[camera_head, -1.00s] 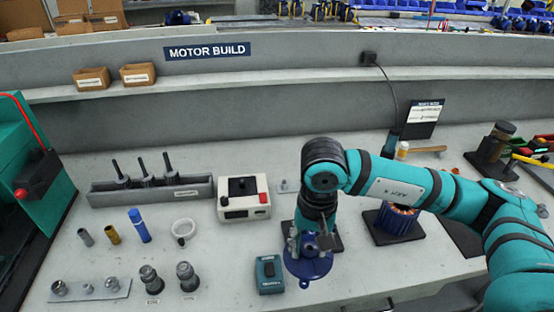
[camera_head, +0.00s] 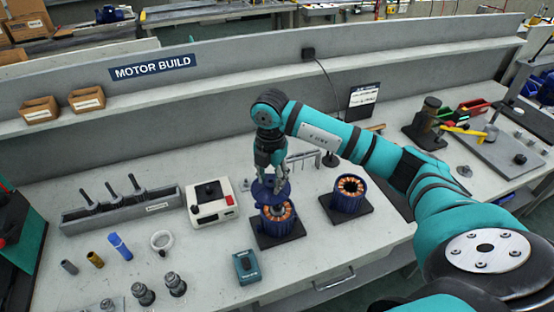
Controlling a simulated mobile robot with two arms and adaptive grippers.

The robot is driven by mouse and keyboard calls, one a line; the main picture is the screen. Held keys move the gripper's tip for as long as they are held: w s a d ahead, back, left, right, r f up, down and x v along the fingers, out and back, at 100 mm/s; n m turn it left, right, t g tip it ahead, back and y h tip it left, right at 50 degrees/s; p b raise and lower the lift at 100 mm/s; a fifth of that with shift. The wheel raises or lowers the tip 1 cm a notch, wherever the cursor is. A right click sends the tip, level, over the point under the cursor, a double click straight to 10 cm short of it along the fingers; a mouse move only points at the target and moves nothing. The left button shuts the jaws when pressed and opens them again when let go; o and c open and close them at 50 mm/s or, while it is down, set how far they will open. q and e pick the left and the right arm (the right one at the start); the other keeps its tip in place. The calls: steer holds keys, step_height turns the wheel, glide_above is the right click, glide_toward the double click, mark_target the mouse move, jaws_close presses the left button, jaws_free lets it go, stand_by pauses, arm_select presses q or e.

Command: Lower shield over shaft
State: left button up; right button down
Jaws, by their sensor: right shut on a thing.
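My right gripper (camera_head: 270,178) is shut on the blue shield (camera_head: 264,190), a flat round part with a flange. It holds the shield above a blue motor housing (camera_head: 282,228) with copper windings. The housing stands on a dark pad (camera_head: 262,242) in the middle of the bench. From this angle the shield overlaps the housing's far rim, and I cannot tell whether they touch. The shaft under the shield cannot be made out clearly. My left gripper is not in view.
A second blue housing with copper windings (camera_head: 348,201) stands on a dark pad to the right. A white control box (camera_head: 211,203) and a grey rack of shafts (camera_head: 121,207) are to the left. A small teal device (camera_head: 247,266) lies in front.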

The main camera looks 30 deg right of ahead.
steer(key=m, duration=0.1)
steer(key=d+m, duration=0.1)
steer(key=m, duration=0.1)
steer(key=m+p, duration=0.1)
steer(key=m, duration=0.1)
steer(key=shift+w+d+r, duration=0.35)
steer(key=shift+d+r, duration=0.05)
steer(key=m, duration=0.2)
steer(key=shift+w+d+m, duration=0.15)
steer(key=shift+d+m, duration=0.15)
steer(key=shift+d, duration=0.05)
steer(key=shift+f, duration=0.1)
steer(key=shift+d+f+m+b, duration=0.1)
steer(key=shift+f+m+b, duration=0.2)
steer(key=shift+f+b, duration=0.75)
step_height(320, 180, down, 2)
steer(key=shift+f+b, duration=0.1)
steer(key=shift+b, duration=0.25)
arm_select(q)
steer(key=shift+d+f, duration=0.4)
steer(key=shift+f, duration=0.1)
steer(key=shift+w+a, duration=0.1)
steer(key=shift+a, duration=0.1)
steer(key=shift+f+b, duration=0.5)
arm_select(e)
steer(key=shift+f, duration=0.75)
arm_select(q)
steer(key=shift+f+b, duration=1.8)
arm_select(e)
steer(key=shift+f, duration=2.65)
